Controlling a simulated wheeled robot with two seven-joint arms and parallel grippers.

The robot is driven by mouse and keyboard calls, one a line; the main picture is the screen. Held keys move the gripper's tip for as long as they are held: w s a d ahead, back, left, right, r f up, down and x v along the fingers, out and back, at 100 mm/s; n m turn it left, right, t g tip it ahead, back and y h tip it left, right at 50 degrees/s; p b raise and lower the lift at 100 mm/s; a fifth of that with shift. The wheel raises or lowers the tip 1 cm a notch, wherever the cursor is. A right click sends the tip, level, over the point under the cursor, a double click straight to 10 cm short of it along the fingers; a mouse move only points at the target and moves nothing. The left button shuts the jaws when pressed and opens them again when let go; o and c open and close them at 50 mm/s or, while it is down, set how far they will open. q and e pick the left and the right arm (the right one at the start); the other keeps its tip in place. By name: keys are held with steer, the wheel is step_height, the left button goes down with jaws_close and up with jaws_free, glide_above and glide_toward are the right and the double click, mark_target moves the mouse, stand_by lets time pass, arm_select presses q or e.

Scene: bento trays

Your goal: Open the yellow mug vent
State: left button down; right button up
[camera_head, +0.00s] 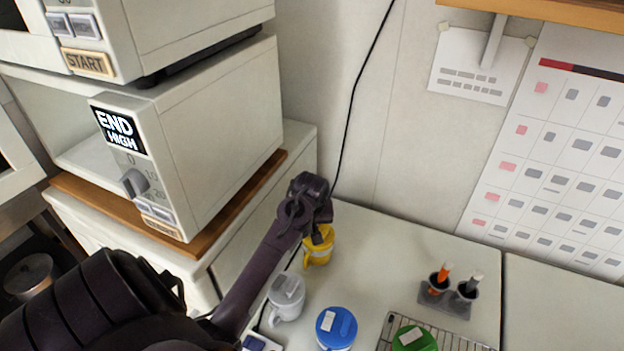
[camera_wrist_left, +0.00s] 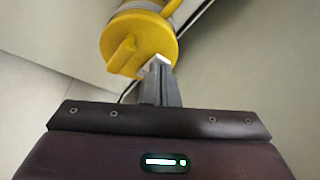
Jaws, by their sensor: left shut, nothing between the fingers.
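The yellow mug (camera_head: 319,246) stands on the white counter near the wall, partly hidden behind my left gripper in the head view. My left gripper (camera_head: 318,222) reaches over it from above and is shut with nothing in it. In the left wrist view, the mug's yellow lid (camera_wrist_left: 140,45) lies just past the shut fingertips (camera_wrist_left: 160,68). The lid has a raised yellow tab, and a small whitish piece (camera_wrist_left: 161,60) shows at its edge by the fingertips. I cannot tell whether the fingers touch the lid or whether the vent is open. My right gripper is out of view.
A white mug (camera_head: 287,292), a blue-lidded mug (camera_head: 336,328) and a green lid (camera_head: 414,340) by a wire rack (camera_head: 455,343) stand nearer. Stacked microwaves (camera_head: 215,130) stand left. The counter between the yellow mug and cups is clear.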

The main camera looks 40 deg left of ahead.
arm_select(q)
steer(key=shift+f, duration=0.1)
stand_by(0.4)
steer(key=shift+r+p, duration=0.7)
steer(key=shift+r, duration=2.85)
steer(key=shift+f, duration=0.1)
